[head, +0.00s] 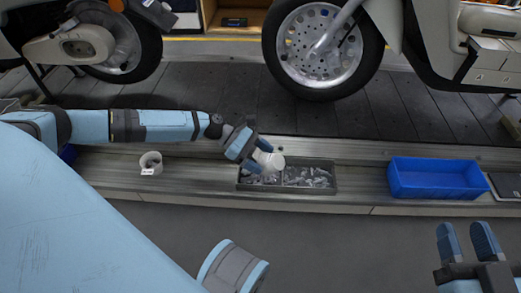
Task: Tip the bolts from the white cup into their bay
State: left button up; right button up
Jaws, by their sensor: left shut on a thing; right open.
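My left gripper (260,153) is shut on a white cup (274,161). The cup is tilted and held over the left part of a dark divided tray (334,179). Small grey metal pieces lie in both bays of the tray; they are too small to tell bolts from other parts. The inside of the held cup is hidden, and I cannot see anything falling from it. My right gripper (465,240) is open and empty at the lower right, well apart from the tray.
Another whitish cup (151,163) with a label stands upright on the ledge to the left. A blue bin (437,194) stands to the right of the tray, with a dark flat item (507,185) beyond it. Scooters (322,45) stand on the slat conveyor (200,90) behind.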

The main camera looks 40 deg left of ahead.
pick_arm(q)
jog(key=shift+r+p, duration=0.35)
jog(key=shift+p, duration=0.05)
notch_tip(320, 180, up, 4)
jog(key=p, duration=0.5)
jog(key=shift+r, duration=0.2)
jog(key=shift+r+p, duration=0.2)
jog(key=shift+p, duration=0.15)
jog(key=shift+r+p, duration=0.65)
jog(key=shift+p, duration=0.2)
jog(key=shift+r, duration=0.1)
pick_arm(e)
jog(key=s+r+m, duration=0.1)
jog(key=a+r+m, duration=0.1)
jog(key=s+r+m, duration=0.1)
jog(key=m, duration=0.1)
jog(key=shift+s+a+r+g+h, duration=0.1)
jog(key=shift+s+a+g+h, duration=0.15)
jog(key=shift+s+g+h, duration=0.1)
